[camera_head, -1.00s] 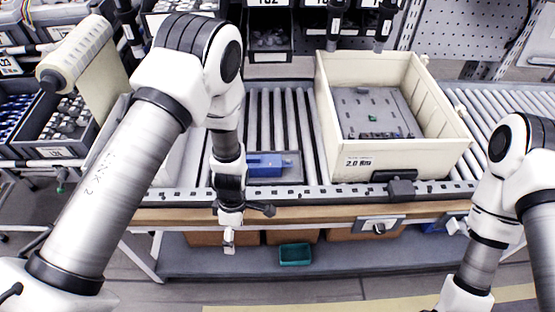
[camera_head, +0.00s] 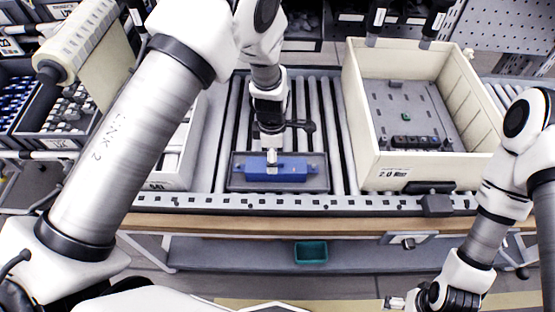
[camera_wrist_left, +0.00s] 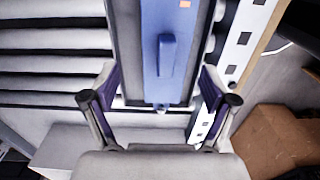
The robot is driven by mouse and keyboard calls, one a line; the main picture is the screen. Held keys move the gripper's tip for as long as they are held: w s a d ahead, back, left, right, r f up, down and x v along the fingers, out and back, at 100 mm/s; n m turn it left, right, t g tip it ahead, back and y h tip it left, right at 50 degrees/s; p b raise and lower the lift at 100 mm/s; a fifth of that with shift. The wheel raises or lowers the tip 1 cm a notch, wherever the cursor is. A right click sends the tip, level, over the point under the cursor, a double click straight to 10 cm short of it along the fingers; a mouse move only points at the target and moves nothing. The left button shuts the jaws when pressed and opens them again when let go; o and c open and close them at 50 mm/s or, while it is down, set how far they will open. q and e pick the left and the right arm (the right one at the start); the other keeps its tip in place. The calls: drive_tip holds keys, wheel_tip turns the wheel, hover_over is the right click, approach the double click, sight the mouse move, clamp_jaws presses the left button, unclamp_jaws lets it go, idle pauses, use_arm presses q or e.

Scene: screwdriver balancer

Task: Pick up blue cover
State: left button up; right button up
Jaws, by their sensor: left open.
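The blue cover (camera_head: 290,171) lies in a shallow dark grey tray (camera_head: 240,183) on the roller conveyor. In the left wrist view the blue cover (camera_wrist_left: 173,25) has a raised blue handle along its middle and a small orange mark near the top edge. My left gripper (camera_head: 272,160) is above the cover in the head view. In the left wrist view my left gripper (camera_wrist_left: 157,92) is open and empty, with its fingers on either side of the cover's near end. Whether they touch it I cannot tell. My right gripper (camera_head: 396,303) is low at the bottom edge, far from the cover.
A large cream crate (camera_head: 365,130) with a grey board inside stands to the right on the conveyor. A white bin (camera_head: 176,160) stands to the left. A wooden edge (camera_head: 270,222) runs along the conveyor's front. A green tray (camera_head: 311,252) sits on the shelf below.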

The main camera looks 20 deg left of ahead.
use_arm(q)
drive_tip(key=shift+s+d+f+p, duration=0.15)
drive_tip(key=shift+s+f+p, duration=0.2)
drive_tip(key=shift+f, duration=0.25)
drive_tip(key=shift+s+d+f+p, duration=0.1)
drive_tip(key=shift+s+f+p, duration=0.1)
drive_tip(key=shift+f+p, duration=0.35)
drive_tip(key=f, duration=0.3)
drive_tip(key=shift+w+a, duration=0.2)
drive_tip(key=shift+w, duration=0.2)
drive_tip(key=shift+s+d+r, duration=0.1)
drive_tip(key=shift+s+r, duration=0.05)
drive_tip(key=c, duration=1.4)
drive_tip(key=shift+r, duration=0.1)
